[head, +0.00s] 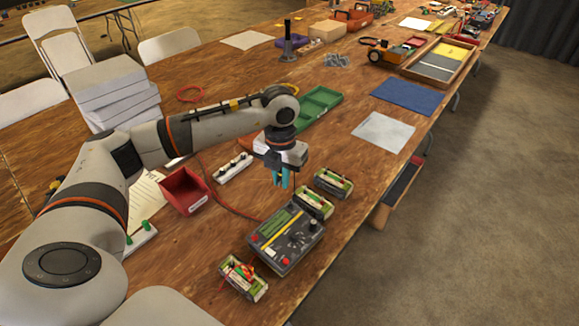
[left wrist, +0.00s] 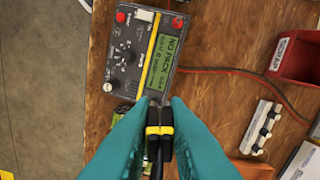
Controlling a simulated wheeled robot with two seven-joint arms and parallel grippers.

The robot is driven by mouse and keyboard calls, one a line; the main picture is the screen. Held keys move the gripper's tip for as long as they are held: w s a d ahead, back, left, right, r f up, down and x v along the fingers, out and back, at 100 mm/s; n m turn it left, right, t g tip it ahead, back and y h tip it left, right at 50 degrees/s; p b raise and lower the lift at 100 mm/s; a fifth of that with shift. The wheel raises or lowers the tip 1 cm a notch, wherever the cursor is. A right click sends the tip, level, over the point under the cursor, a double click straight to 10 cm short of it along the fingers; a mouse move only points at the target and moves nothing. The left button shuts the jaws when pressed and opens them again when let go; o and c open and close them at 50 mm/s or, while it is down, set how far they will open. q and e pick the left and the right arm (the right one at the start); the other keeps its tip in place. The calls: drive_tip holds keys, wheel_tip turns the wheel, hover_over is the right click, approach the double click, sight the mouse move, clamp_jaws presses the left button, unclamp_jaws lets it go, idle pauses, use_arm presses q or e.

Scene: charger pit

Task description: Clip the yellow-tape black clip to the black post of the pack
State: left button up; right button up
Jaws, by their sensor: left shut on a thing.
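My left gripper (head: 281,178) has teal fingers pointing down over the table. In the left wrist view the gripper (left wrist: 159,103) is shut on the black clip with yellow tape (left wrist: 159,131). The charger (head: 270,238) lies in front of the gripper; its screen reads "NO PACK" in the left wrist view (left wrist: 165,62). The nearest pack (head: 313,203) sits against the charger's far side, just right of and below the gripper; the fingers mostly hide it in the wrist view. Its black post is too small to tell. My right gripper is not in view.
Another pack (head: 333,182) stands just beyond, and one with red and orange parts (head: 243,278) stands at the near side. A red scrap bin (head: 185,192) and a white strip (head: 233,168) lie left. A red cable (left wrist: 275,92) runs across the table.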

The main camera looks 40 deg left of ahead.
use_arm(q)
drive_tip(key=shift+s+a+f+n+b, duration=0.25)
drive_tip(key=shift+s+f+n+b, duration=0.35)
drive_tip(key=shift+s+n+b, duration=1.55)
drive_tip(key=shift+s+a+f+n+b, duration=0.25)
drive_tip(key=shift+s+f+n+b, duration=0.5)
drive_tip(key=shift+s+n, duration=2.7)
drive_tip(key=shift+s+a+f+n+b, duration=0.35)
drive_tip(key=shift+s+n+b, duration=1.45)
drive_tip(key=shift+s, duration=1.85)
drive_tip(key=shift+d+f, duration=0.1)
